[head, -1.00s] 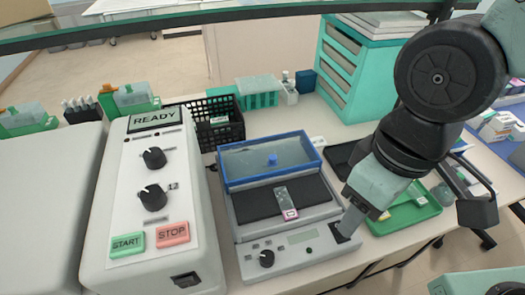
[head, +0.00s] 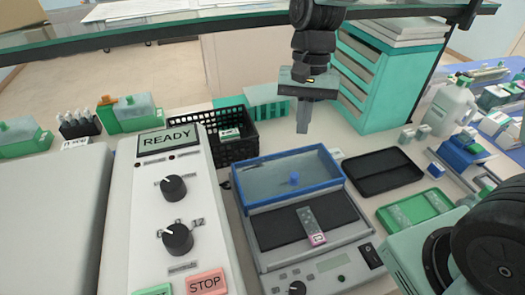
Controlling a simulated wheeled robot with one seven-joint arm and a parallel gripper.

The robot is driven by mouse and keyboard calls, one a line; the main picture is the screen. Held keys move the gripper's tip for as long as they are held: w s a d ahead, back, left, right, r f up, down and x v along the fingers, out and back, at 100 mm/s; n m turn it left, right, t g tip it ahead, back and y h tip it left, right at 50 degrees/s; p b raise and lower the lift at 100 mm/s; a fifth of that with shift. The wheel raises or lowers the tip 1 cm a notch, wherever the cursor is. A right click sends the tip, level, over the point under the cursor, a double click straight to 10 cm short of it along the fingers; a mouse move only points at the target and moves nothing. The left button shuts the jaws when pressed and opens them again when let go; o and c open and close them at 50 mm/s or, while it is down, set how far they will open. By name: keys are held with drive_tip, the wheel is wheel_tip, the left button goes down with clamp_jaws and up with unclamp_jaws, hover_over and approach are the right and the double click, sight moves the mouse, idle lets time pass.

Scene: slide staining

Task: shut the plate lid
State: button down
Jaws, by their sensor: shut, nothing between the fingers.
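The plate lid (head: 262,181) is a clear panel in a blue frame with a blue knob (head: 294,179). It stands raised at the back of the plate device (head: 330,264), leaving the dark plate (head: 272,229) uncovered. A glass slide (head: 311,224) with a pink-edged label lies on the plate. My gripper (head: 303,131) is shut and empty. It points down and shows just above the lid's back edge in the picture, seemingly behind it; whether it touches the lid cannot be told.
A white machine (head: 170,222) with a READY display stands left of the plate device. A black basket (head: 240,147) is behind left, a teal drawer unit (head: 375,85) behind right. A black tray (head: 383,172) and a green tray (head: 416,208) lie to the right.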

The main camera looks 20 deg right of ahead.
drive_tip(key=p, duration=0.1)
approach(297, 160)
drive_tip(key=s+a+f, duration=0.2)
drive_tip(key=s+f, duration=0.1)
drive_tip(key=s+a+f, duration=0.1)
drive_tip(key=s+f, duration=0.1)
drive_tip(key=shift+s+f, duration=0.2)
drive_tip(key=shift+f, duration=0.05)
